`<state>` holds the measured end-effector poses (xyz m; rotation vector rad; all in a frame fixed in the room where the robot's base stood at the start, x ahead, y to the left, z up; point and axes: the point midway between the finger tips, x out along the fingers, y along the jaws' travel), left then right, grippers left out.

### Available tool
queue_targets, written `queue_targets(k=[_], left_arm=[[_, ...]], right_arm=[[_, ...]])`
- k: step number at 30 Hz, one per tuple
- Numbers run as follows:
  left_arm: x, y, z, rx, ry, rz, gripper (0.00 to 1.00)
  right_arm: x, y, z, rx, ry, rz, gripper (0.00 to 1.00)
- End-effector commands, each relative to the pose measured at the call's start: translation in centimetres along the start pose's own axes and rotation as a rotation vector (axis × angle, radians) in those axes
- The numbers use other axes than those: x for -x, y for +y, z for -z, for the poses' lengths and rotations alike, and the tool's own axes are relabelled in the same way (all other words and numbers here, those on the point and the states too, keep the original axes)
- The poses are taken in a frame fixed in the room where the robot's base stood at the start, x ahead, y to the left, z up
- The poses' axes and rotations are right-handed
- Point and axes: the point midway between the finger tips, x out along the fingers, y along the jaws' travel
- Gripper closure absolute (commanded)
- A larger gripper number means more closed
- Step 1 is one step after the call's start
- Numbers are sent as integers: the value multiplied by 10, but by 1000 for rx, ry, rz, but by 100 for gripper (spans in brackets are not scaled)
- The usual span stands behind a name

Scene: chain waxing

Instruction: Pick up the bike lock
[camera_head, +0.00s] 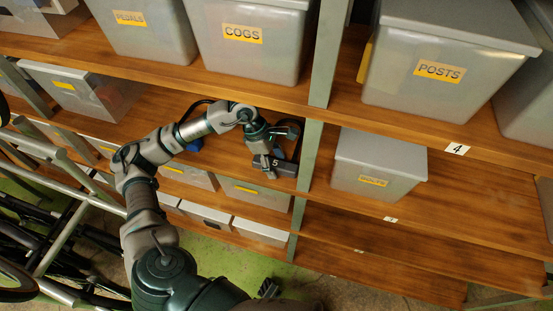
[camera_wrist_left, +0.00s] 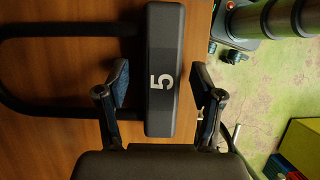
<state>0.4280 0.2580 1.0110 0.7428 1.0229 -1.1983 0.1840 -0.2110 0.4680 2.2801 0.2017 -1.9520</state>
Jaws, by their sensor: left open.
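My left gripper (camera_wrist_left: 161,85) is open, with one finger on each side of the crossbar and a visible gap to both. In the head view the lock (camera_head: 280,166) lies on the middle shelf beside the green upright, and my left gripper (camera_head: 268,157) is at it, partly covering it. My right gripper is not clearly in view.
Grey bins for cogs (camera_head: 250,50), pedals (camera_head: 145,35) and posts (camera_head: 440,65) fill the upper shelf. A smaller grey bin (camera_head: 378,160) stands right of the green upright (camera_head: 308,165). Bike frames (camera_head: 60,225) crowd the lower left. More bins line the lower shelf.

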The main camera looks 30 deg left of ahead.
Motion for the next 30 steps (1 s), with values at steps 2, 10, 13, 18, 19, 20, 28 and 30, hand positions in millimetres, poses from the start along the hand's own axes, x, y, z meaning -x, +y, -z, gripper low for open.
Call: queue_targets(k=[2, 10, 13, 18, 19, 20, 28, 30], left_arm=[[-1, 0, 0, -1, 0, 0, 33], [0, 1, 2, 0, -2, 0, 68], [0, 1, 2, 1, -2, 0, 93], [1, 2, 2, 0, -4, -3, 100], [1, 2, 2, 0, -4, -3, 100], [1, 2, 2, 0, -4, -3, 100], [4, 1, 1, -1, -4, -3, 100], [8, 1, -1, -1, -4, -4, 100]], right_arm=[[0, 0, 0, 0, 0, 0, 60], [0, 0, 1, 0, -2, -4, 60], [0, 0, 1, 0, -2, -4, 60], [0, 0, 1, 0, -1, -4, 60], [0, 0, 1, 0, -1, -4, 60], [0, 0, 1, 0, -1, -4, 60], [0, -2, -1, 1, -1, -1, 60], [0, -1, -1, 0, -1, -1, 60]])
